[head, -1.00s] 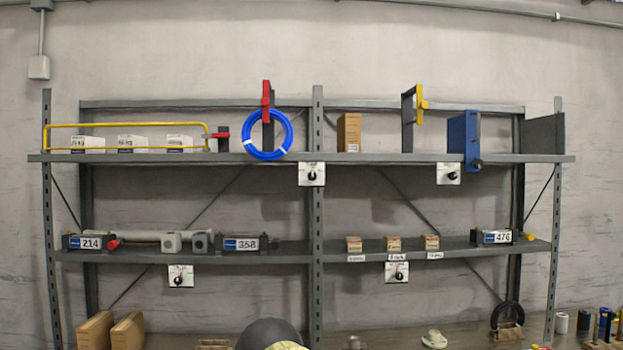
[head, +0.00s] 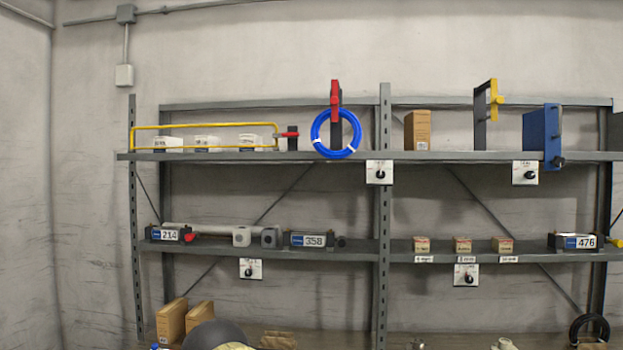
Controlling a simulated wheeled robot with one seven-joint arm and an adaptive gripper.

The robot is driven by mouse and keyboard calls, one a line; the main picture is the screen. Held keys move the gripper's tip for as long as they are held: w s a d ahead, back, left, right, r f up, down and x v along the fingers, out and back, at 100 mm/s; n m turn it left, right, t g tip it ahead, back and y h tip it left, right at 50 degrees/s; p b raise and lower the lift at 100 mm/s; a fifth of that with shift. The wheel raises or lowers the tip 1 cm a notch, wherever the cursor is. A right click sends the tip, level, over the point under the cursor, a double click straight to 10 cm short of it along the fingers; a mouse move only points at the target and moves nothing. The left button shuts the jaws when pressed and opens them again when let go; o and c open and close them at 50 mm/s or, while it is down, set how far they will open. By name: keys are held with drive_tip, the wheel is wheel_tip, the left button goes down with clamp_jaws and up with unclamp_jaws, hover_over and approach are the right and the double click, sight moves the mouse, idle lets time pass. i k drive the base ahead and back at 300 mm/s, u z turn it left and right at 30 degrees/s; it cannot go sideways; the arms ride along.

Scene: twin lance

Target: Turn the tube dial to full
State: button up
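Four white plates with black dials hang from the shelf edges in the head view. One dial (head: 250,268) is under the lower left shelf, below a grey tube (head: 205,231) that runs between the boxes marked 214 (head: 169,235) and 358 (head: 312,240). Another dial (head: 466,275) is under the lower right shelf. The other two are an upper middle dial (head: 379,173) and an upper right dial (head: 525,173). Their labels are too small to read, so I cannot tell which is named for the tube. My gripper is not in view.
A blue hose coil (head: 315,134) hangs on a red-topped bracket. A yellow rail (head: 205,125) fronts white boxes on the upper left shelf. Brown cartons (head: 171,320) stand at the bottom left. A dark rounded part at the bottom edge appears to be my arm.

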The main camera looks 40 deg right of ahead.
sight(380, 174)
drive_tip(key=u, duration=1.35)
drive_tip(key=i, duration=1)
drive_tip(key=z, duration=3)
